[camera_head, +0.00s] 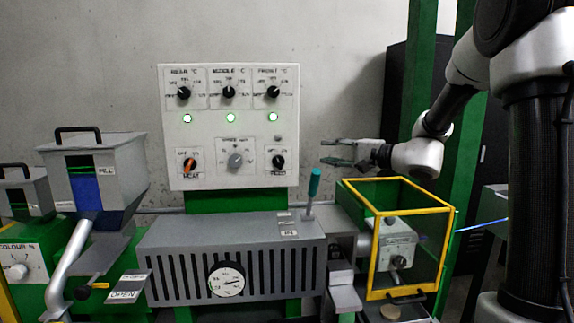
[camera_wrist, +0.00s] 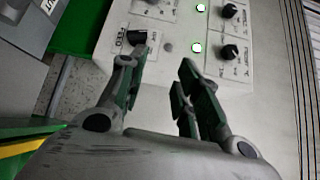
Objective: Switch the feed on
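The white control panel (camera_head: 210,119) stands upright against the wall. Its feed knob (camera_head: 278,161) is black and sits at the lower right, above the FEED label; its exact pointer setting is too small to tell. In the wrist view the feed knob (camera_wrist: 137,37) shows just beyond the tip of the left finger, which partly covers the plate around it. My gripper (camera_head: 326,152) is open and empty, to the right of the panel and apart from the knob. In the wrist view my gripper (camera_wrist: 160,68) has its fingers well apart, with bare panel between them.
An orange heat knob (camera_head: 190,165) and grey speed dial (camera_head: 236,159) lie left of the feed knob. A teal-handled lever (camera_head: 314,184) rises below my gripper. A yellow-framed guard (camera_head: 372,255) stands lower right. Free air separates gripper and panel.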

